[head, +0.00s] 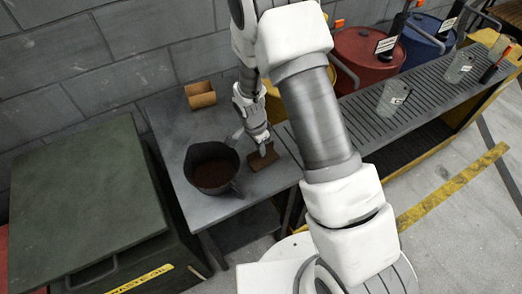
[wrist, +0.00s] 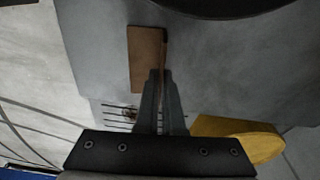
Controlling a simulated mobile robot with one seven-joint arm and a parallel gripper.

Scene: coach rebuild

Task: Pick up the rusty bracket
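The rusty bracket (head: 262,158) is a brown angled piece lying on the grey metal table, right of the dark pot. In the wrist view the bracket (wrist: 146,58) shows a flat brown plate with a thin raised edge along its right side. My gripper (head: 263,150) points down at it. In the wrist view my gripper's fingertips (wrist: 160,74) are close together, with the bracket's thin edge between them. The gripper looks shut on that edge. The bracket appears to be still on the table.
A dark pot (head: 212,188) with brown contents stands close left of the bracket. A brown angled piece (head: 200,95) sits at the table's back. A green waste-oil bin (head: 90,200) stands left. A slatted bench (head: 400,110) with jars and drums behind it is right.

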